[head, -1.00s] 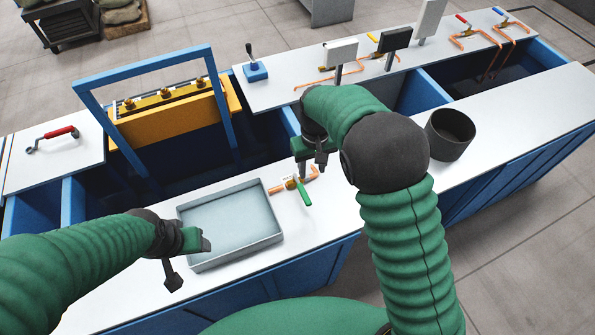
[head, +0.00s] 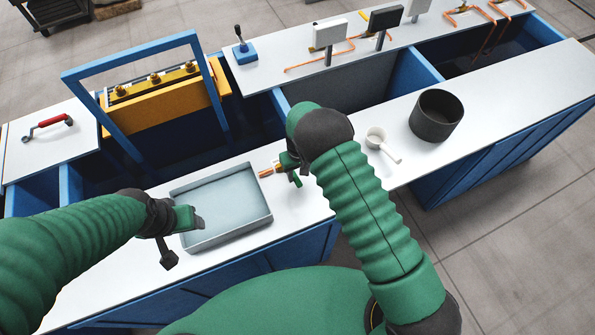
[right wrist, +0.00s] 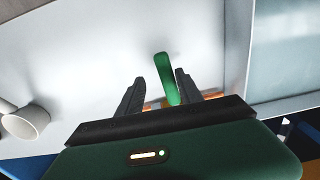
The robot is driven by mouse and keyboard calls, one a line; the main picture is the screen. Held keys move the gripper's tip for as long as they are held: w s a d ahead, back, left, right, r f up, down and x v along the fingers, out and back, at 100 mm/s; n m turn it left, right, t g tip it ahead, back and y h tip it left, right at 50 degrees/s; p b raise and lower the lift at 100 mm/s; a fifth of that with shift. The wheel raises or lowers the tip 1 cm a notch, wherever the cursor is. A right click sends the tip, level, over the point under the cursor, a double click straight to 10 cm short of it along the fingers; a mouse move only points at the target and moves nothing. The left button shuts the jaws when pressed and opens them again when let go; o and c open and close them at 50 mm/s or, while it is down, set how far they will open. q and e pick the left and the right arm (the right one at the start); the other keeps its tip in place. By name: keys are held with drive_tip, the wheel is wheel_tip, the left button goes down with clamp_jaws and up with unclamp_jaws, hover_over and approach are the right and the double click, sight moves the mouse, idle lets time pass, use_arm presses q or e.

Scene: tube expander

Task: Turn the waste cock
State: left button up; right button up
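The waste cock shows as a copper pipe piece (head: 268,172) on the white counter, right of the tray. My right arm hides most of it in the head view. In the right wrist view its green handle (right wrist: 167,72) stands between the two dark fingers of my right gripper (right wrist: 160,77), with a gap on the left and less room on the right. Copper ends (right wrist: 212,96) show beyond the fingers. My right gripper (head: 294,178) is open around the handle. My left gripper (head: 184,243) is open and empty by the tray's left edge.
A grey shallow tray (head: 222,240) lies left of the cock. A white ladle-like cup (head: 376,135) and a dark pot (head: 436,118) stand to the right. A blue frame (head: 70,95) with a yellow block (head: 165,103) is behind. A red-handled tool (head: 52,124) lies far left.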

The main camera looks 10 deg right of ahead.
drive_tip(key=shift+s+f, duration=0.1)
drive_tip(key=shift+f, duration=0.15)
drive_tip(key=shift+a, duration=0.35)
drive_tip(key=shift+a+r, duration=0.1)
drive_tip(key=shift+a, duration=1.1)
drive_tip(key=c, duration=0.3)
drive_tip(key=shift+c, duration=1.3)
drive_tip(key=shift+d, duration=0.2)
drive_tip(key=shift+c, duration=1.2)
drive_tip(key=shift+d, duration=0.85)
clamp_jaws()
drive_tip(key=shift+a, duration=0.7)
drive_tip(key=shift+d, duration=0.4)
use_arm(q)
drive_tip(key=shift+a, duration=0.75)
